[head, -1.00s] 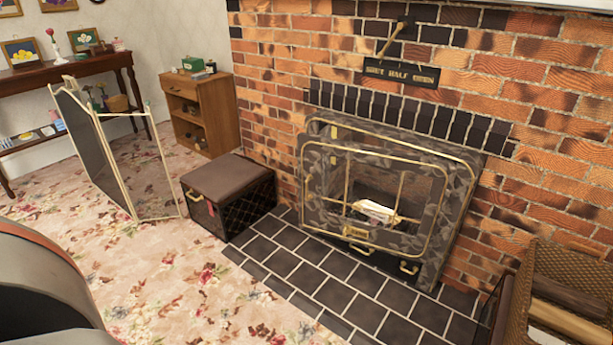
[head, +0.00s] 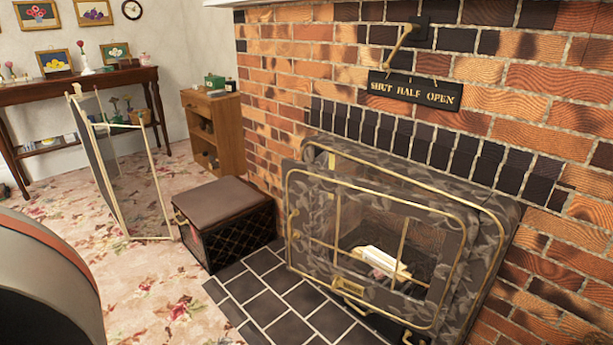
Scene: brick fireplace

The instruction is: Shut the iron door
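The iron door (head: 318,205) is a dark, leaf-patterned panel with brass trim and a glass window, on the fireplace insert in the brick wall. Its left edge stands out in front of the dark insert frame (head: 322,150) behind it, so it looks ajar. How wide the gap is, I cannot tell. A small brass plate (head: 349,285) sits at the door's lower edge. Pale logs or paper (head: 382,262) show through the glass. Neither of my grippers is in view.
A brown-topped box (head: 225,215) stands on the floor left of the insert. Dark hearth tiles (head: 280,300) lie before the door. A folding screen (head: 110,170) stands farther left on open carpet. A brass lever (head: 400,47) hangs above a "SHUT HALF OPEN" sign (head: 414,90).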

